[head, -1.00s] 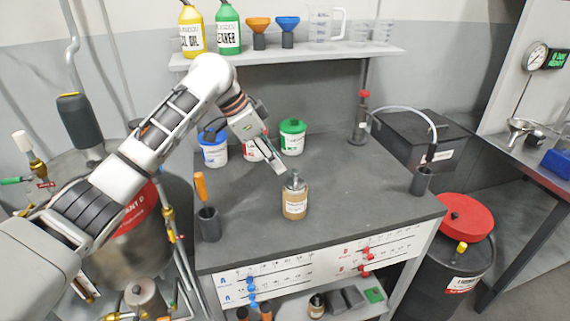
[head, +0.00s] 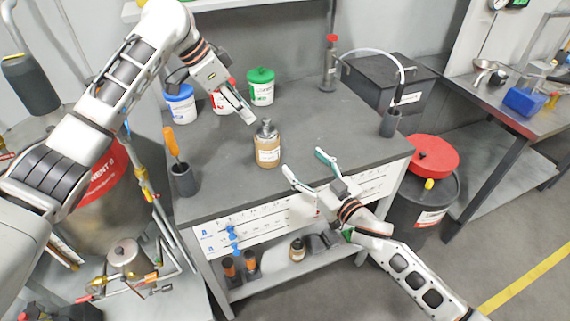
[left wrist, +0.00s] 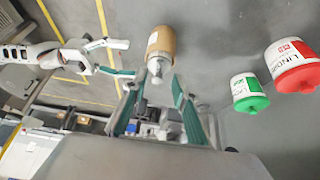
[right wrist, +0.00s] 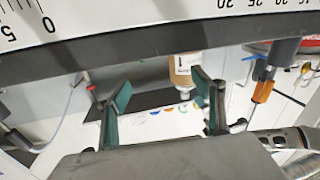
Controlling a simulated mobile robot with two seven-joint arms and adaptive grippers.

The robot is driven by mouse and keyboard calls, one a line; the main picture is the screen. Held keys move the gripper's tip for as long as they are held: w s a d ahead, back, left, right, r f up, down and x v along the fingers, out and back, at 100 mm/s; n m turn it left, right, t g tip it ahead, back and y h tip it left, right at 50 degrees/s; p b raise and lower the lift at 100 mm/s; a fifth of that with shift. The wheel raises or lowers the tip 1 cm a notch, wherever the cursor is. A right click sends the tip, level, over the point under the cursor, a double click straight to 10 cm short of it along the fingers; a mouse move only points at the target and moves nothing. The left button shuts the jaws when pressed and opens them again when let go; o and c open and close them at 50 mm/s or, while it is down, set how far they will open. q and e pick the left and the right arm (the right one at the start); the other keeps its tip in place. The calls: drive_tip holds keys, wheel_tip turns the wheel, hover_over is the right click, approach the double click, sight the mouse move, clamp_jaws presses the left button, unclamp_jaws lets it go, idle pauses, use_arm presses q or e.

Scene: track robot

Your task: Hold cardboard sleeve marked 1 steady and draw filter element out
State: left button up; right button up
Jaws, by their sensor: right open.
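The brown cardboard sleeve (head: 267,150) stands upright on the dark bench top, with a pale label facing me. The grey metal top of the filter element (head: 265,128) sticks out of its upper end. My left gripper (head: 249,117) is above and just left of the element, apart from it. In the left wrist view its fingers (left wrist: 157,105) are open, with the element (left wrist: 156,67) showing beyond their gap. My right gripper (head: 305,166) is open and empty at the bench's front edge, right of the sleeve. The right wrist view shows the sleeve (right wrist: 184,68) with a "1" on its label.
Blue-lidded (head: 180,103), red-lidded and green-lidded tubs (head: 261,86) stand at the back. A dark cup with an orange-handled tool (head: 184,180) is at the left; another dark cup (head: 390,123) is at the right. Bare bench top surrounds the sleeve.

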sight(274, 155)
drive_tip(key=shift+g+y, duration=0.6)
drive_tip(key=shift+y, duration=0.3)
drive_tip(key=a, duration=0.3)
drive_tip(key=w+a, duration=0.1)
drive_tip(key=a, duration=0.1)
drive_tip(key=shift+f, duration=0.15)
drive_tip(key=shift+w+a, duration=0.2)
drive_tip(key=shift+a, duration=0.3)
drive_tip(key=x, duration=0.7)
drive_tip(key=shift+w+a+f, duration=0.1)
drive_tip(key=c, duration=1.4)
